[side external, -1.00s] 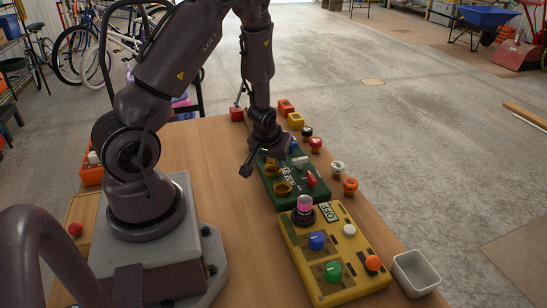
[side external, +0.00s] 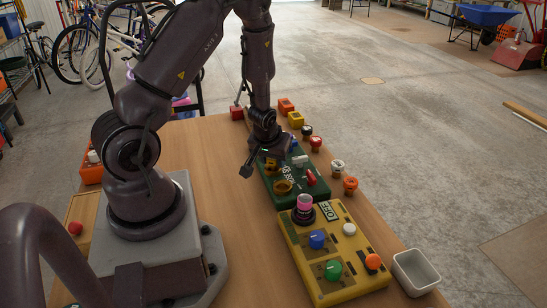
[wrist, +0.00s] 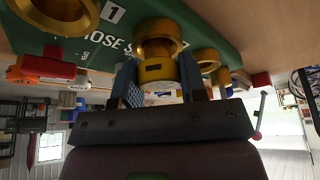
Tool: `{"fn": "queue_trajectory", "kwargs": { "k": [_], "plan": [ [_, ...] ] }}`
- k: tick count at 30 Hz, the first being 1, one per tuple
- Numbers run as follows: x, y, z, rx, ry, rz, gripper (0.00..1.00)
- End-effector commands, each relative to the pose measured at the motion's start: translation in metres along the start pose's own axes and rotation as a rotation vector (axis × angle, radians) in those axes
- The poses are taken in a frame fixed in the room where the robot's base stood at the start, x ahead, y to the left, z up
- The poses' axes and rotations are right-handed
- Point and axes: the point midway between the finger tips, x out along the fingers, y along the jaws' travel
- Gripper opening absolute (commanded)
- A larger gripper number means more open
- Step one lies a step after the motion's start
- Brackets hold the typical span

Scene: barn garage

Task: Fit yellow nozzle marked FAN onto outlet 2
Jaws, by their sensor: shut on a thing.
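My gripper (wrist: 156,78) is shut on the yellow nozzle (wrist: 158,70), which carries a small dark label too small to read in the wrist view. The nozzle's end lies close against a brass outlet ring (wrist: 158,27) on the green panel; I cannot tell whether it is seated. The panel's printed "1" shows to the left of that ring, and no number 2 is visible. In the side external view my gripper (side external: 268,154) is low over the far part of the green panel (side external: 291,202), and the arm hides the held nozzle.
A yellow panel (side external: 351,268) with coloured knobs stands nearer the camera, beside a white bin (side external: 415,272). White (side external: 337,167), orange (side external: 350,186) and red (side external: 315,143) pieces line the table's right side. Another brass ring (wrist: 207,59) is close to the right finger.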

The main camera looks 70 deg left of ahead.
Motion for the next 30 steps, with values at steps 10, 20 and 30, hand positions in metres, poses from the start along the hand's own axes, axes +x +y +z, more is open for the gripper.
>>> {"fn": "queue_trajectory", "kwargs": {
  "k": [10,20,30],
  "plan": [
    [-0.010,0.000,-0.004,0.000,0.001,0.000,0.16],
    [-0.014,0.000,-0.005,0.000,-0.001,0.000,0.16],
    [-0.014,0.000,-0.005,0.000,0.000,0.000,0.16]
  ]
}}
